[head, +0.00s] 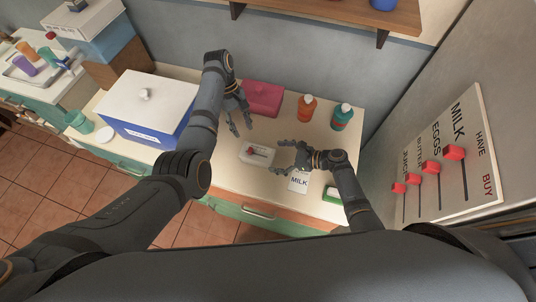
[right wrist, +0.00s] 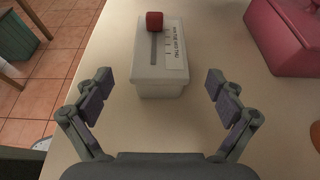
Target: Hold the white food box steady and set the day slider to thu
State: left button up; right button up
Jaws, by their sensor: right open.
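The white food box (head: 259,163) sits on the counter between my grippers. The right wrist view shows the box (right wrist: 160,90) straight ahead, with a slot and a day label (right wrist: 174,45) on its lid. The red slider knob (right wrist: 154,21) is at the far end of the slot there; it also shows in the head view (head: 251,150). The small label print is hard to read. My right gripper (head: 281,156) is open and empty, just right of the box, not touching it. My left gripper (head: 240,124) is open and empty, above and behind the box.
A pink box (head: 263,97), an orange bottle (head: 307,107) and a teal bottle (head: 342,117) stand at the back. A blue box with a white lid (head: 148,105) stands left. A slider board (head: 453,160) is on the right.

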aim_at(261, 155)
jog(key=x, duration=0.7)
jog(key=shift+c, duration=0.5)
